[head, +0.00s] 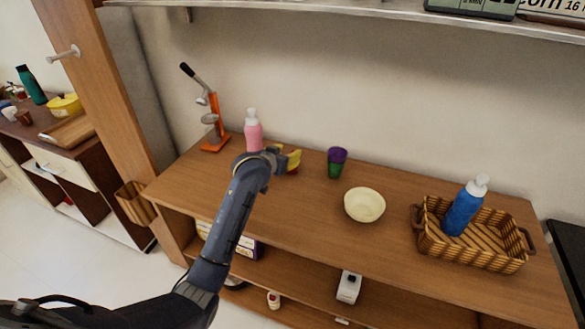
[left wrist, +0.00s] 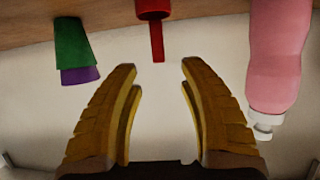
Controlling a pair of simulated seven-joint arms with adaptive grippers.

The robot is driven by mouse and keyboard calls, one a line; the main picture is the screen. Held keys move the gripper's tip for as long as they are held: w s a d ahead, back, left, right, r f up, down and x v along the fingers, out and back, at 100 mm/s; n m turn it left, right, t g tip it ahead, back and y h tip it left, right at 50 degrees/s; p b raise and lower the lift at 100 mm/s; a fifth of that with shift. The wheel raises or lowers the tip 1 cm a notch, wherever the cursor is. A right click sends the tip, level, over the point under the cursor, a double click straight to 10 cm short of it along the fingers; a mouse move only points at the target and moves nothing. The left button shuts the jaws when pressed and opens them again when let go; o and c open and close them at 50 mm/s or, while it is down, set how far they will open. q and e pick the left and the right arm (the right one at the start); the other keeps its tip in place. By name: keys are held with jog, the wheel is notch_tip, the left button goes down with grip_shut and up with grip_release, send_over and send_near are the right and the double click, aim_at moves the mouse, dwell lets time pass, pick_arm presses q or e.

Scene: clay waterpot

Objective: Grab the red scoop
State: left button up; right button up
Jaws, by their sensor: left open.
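The red scoop (left wrist: 156,40) shows in the left wrist view at the top centre, its round cup at the table and its thin handle pointing towards my fingers. My left gripper (left wrist: 159,68) is open, with one yellow finger on each side of the handle's line. The handle's end is just ahead of the gap between the fingertips, and nothing is held. My right gripper is in neither view.
A pink bottle (head: 253,131) and a purple-green cup (head: 337,162) stand on either side of my left gripper. A cream bowl (head: 364,205), a basket (head: 490,260) with a blue bottle (head: 463,208), and an orange press (head: 214,120) share the table (head: 300,215). The front middle is clear.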

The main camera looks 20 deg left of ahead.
aim_at(293, 151)
pick_arm(q)
jog(key=shift+x, duration=2.7)
grip_shut()
